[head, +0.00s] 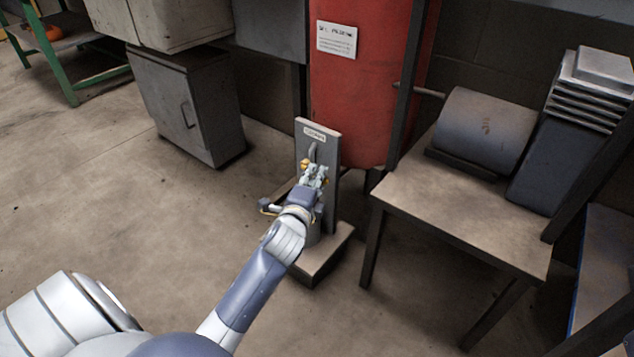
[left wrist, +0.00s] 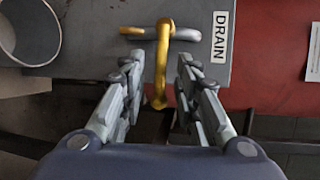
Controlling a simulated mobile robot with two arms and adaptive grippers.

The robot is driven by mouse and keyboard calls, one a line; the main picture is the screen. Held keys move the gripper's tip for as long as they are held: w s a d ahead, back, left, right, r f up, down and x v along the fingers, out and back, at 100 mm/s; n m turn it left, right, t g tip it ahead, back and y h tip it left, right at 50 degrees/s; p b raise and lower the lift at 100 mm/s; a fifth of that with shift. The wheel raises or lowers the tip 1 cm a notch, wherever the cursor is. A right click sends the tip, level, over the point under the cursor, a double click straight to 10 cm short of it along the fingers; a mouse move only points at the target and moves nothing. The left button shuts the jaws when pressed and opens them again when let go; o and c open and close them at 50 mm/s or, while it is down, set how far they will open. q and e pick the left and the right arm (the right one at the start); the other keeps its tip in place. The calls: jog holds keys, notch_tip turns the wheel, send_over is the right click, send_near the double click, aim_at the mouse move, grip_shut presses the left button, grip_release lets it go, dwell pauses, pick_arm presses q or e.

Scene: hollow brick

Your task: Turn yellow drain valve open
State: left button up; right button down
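The yellow drain valve handle (left wrist: 162,65) shows in the left wrist view, on a grey metal pipe (left wrist: 187,35) in front of a grey panel. A white label reading DRAIN (left wrist: 220,37) is beside it. My left gripper (left wrist: 155,88) is open, its two fingers on either side of the handle's lower part, with a gap on each side. In the head view my left gripper (head: 315,172) is in front of the upright grey panel (head: 331,190) and hides most of the valve; a bit of yellow (head: 304,164) shows beside it. My right gripper is not in view.
A red tank (head: 360,110) stands behind the panel. A bench (head: 450,215) with a grey motor stands to the right, a grey cabinet (head: 190,105) to the left. A round container (left wrist: 28,30) shows in the left wrist view. The floor at left is clear.

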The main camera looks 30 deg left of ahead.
pick_arm(q)
jog(key=shift+x, duration=0.95)
grip_shut()
